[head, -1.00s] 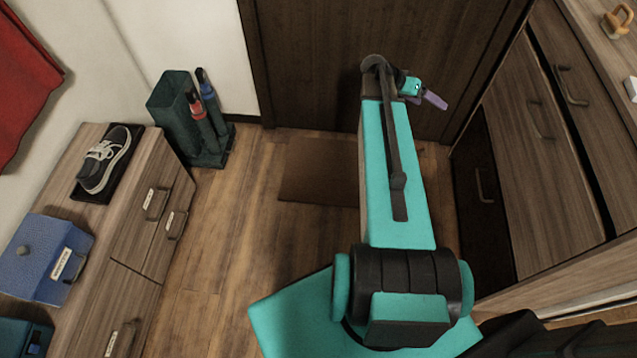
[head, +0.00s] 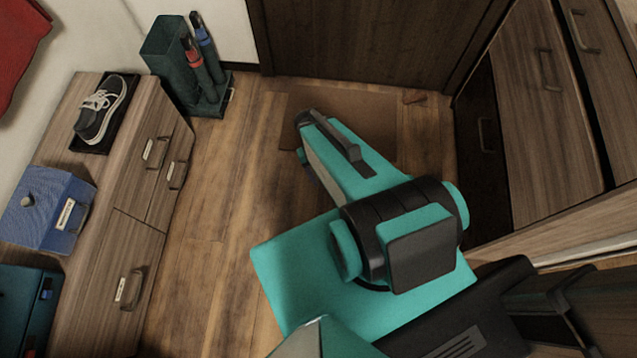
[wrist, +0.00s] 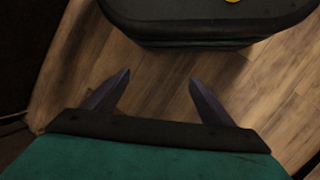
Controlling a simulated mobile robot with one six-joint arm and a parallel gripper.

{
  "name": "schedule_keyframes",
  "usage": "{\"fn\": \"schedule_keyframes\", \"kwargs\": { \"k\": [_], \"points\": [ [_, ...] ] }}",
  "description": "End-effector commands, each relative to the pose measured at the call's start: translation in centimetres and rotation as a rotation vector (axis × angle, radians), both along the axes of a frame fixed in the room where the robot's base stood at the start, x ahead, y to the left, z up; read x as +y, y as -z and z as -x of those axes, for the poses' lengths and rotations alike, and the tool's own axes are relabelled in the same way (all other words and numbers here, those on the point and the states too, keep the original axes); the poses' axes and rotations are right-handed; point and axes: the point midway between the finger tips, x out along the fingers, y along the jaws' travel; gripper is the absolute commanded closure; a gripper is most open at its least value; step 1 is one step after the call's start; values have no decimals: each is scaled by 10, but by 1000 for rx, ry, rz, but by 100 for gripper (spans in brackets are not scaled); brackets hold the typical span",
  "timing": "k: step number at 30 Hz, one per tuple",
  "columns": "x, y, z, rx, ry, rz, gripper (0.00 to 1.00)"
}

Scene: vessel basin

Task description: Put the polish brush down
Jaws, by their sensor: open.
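I see no polish brush in the head view or the wrist view. My gripper (wrist: 158,88) is open in the wrist view, its two dark fingers spread wide with nothing between them. Bare wooden floor shows below and between the fingers. In the head view my folded arm hides most of the gripper. A black sneaker (head: 101,108) with pale laces sits on a dark tray (head: 78,146) on the left cabinet (head: 150,105).
A labelled blue box (head: 45,208) and a dark teal case (head: 22,305) share the left cabinet top. A green umbrella stand (head: 168,50) holds umbrellas. Drawers (head: 545,110) stand right.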

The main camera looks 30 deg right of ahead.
Motion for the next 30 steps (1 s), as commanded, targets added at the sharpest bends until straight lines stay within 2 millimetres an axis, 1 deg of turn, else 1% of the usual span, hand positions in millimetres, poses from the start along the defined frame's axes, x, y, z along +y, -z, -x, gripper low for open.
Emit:
{"fn": "schedule_keyframes", "kwargs": {
  "k": [1,3,6,9,12,23,26,30],
  "points": [
    [17,6,18,26,-33,-40,24],
    [37,13,36,52,-68,-94,24],
    [57,19,56,80,-106,-150,24],
    [68,22,67,95,-127,-185,24],
    [72,24,71,101,-134,-198,24],
    [72,22,71,101,-134,-198,24],
    [72,15,71,103,-133,-199,24],
    [73,-2,72,108,-130,-200,24]
  ]
}}
